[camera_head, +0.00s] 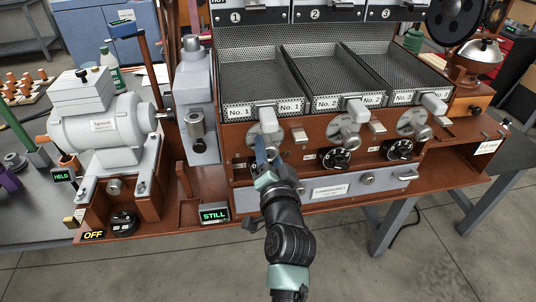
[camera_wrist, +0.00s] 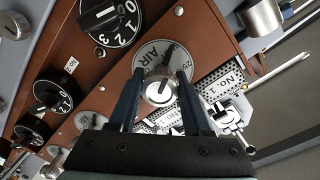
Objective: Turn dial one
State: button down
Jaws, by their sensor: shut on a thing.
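My gripper (camera_head: 262,146) reaches up to the roaster's front at the No. 1 column. In the wrist view, its two dark blue fingers (camera_wrist: 160,78) stand on either side of a silver knob (camera_wrist: 160,93) and are shut on it. The knob sits on a round pale plate marked AIR (camera_wrist: 148,72), which also shows in part in the head view (camera_head: 275,137). A black dial numbered 0 to 3 (camera_wrist: 110,20) is beside the plate in the wrist view. In the head view my gripper hides the black dial of this column.
Matching silver knobs (camera_head: 348,138) and black dials, at No. 2 (camera_head: 335,158) and No. 3 (camera_head: 400,149), lie to the right. A drawer (camera_head: 365,179) is below. A grey machine (camera_head: 105,122) stands left, with a STILL display (camera_head: 215,213) between.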

jog(key=shift+r+n, duration=0.15)
jog(key=shift+n, duration=0.25)
jog(key=shift+c, duration=1.8)
grip_release()
jog(key=v, duration=1.3)
jog(key=shift+b, duration=0.35)
jog(key=shift+r, duration=0.1)
